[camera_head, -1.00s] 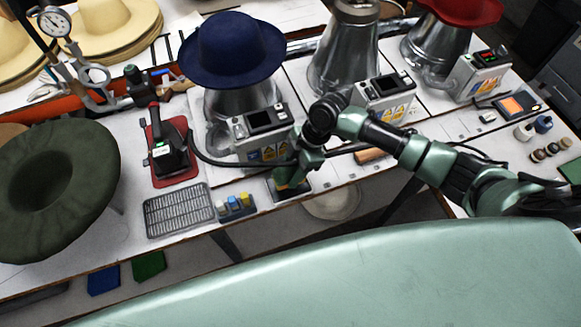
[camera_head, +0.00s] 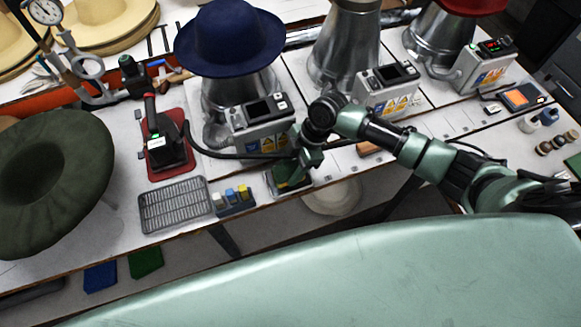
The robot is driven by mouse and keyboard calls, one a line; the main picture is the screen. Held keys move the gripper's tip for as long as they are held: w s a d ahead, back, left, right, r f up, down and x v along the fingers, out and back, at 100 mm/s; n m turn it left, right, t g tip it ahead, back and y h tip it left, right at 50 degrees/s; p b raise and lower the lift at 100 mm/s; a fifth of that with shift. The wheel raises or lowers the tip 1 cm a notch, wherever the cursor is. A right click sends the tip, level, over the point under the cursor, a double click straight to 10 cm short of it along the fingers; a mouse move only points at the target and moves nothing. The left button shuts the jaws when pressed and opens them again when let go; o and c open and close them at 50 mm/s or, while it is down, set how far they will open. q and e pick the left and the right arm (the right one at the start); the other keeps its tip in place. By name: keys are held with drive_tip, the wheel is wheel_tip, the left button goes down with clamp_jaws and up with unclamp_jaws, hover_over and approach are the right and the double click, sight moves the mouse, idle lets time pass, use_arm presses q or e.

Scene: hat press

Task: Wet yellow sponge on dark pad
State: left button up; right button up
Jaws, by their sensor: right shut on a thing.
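My right gripper (camera_head: 292,172) reaches down at the front edge of the bench, its fingers pointing at the small dark pad (camera_head: 305,188). It is shut on the sponge (camera_head: 284,186), of which only a thin yellowish strip shows low between the fingers. The sponge is at the pad, mostly hidden by the gripper. I cannot tell whether it presses on the pad or is just above it. My left gripper is not in view.
A steam iron (camera_head: 167,150) sits on a red mat. A control box (camera_head: 263,124) and navy hat (camera_head: 230,38) are behind. A green hat (camera_head: 55,180) is far left.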

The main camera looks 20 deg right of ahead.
sight(290, 170)
drive_tip(key=shift+f+b, duration=0.35)
drive_tip(key=shift+f, duration=0.15)
idle(0.4)
drive_tip(key=shift+s+f, duration=0.1)
idle(0.9)
wheel_tip(290, 170, up, 7)
drive_tip(key=p, duration=0.6)
drive_tip(key=shift+p, duration=0.35)
idle(0.7)
